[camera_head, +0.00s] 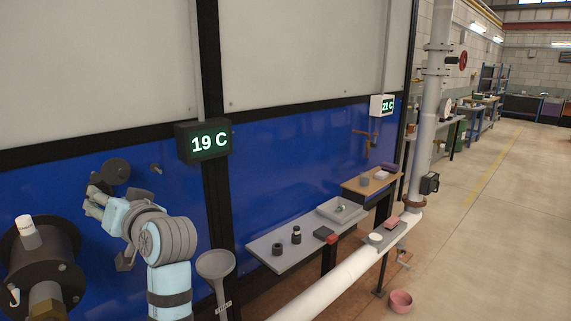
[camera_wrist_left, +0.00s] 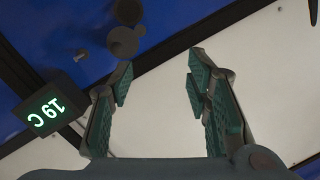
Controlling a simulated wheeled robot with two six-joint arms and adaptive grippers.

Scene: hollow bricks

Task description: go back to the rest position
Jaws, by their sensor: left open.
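My left arm, pale blue with grey ribbed joints, stands at the lower left of the head view. Its left gripper (camera_head: 96,203) is in front of the blue wall panel, beside a dark round knob (camera_head: 117,171), and partly hidden by my own wrist. In the left wrist view the two green-padded fingers of the left gripper (camera_wrist_left: 158,84) are spread apart with nothing between them. Behind them are the pale wall panel and a dark diagonal frame bar. My right gripper is in neither view.
A black flanged cylinder (camera_head: 42,262) stands left of my arm, and a grey funnel (camera_head: 216,265) to its right. A 19 C display (camera_head: 204,141) hangs on the wall post. A grey shelf (camera_head: 266,254) holds several small items. A white pipe (camera_head: 335,284) runs along it; open floor lies right.

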